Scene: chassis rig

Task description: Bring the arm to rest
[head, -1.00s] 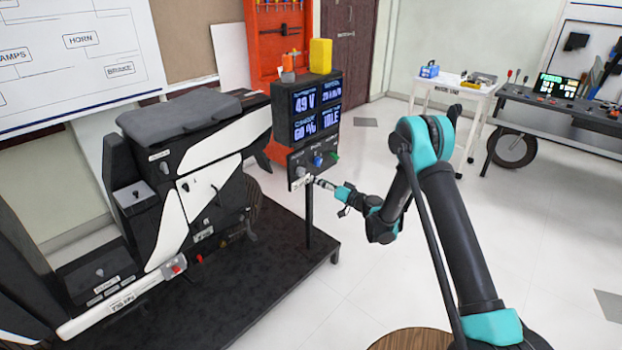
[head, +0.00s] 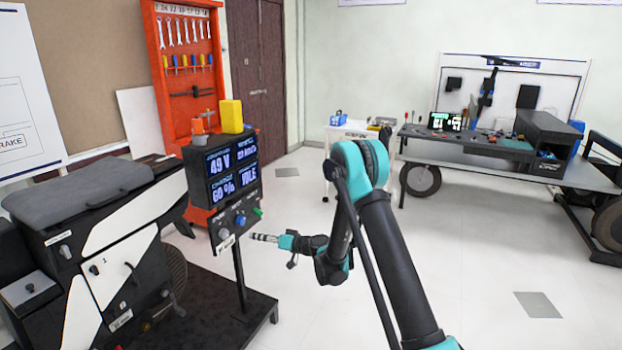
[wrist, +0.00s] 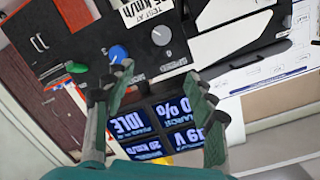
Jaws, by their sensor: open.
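My gripper (head: 258,237) is at the end of my bent arm, pointing left toward the control panel (head: 228,236) under the display box. In the head view its tips are just right of the panel's lower edge. The wrist view shows my gripper (wrist: 158,75) open, with nothing between its fingers. There the panel appears upside down, with a blue knob (wrist: 118,54), a green knob (wrist: 76,67) and a grey knob (wrist: 163,57) beyond the fingertips. The display (wrist: 165,125) shows between the fingers. I cannot tell the exact gap to the panel.
The display box (head: 195,178) stands on a post at a dark platform (head: 205,320) with a scooter chassis (head: 110,240). A white table (head: 340,133) and a dark workbench (head: 440,152) stand at the back. The floor (head: 490,250) right of my arm is clear.

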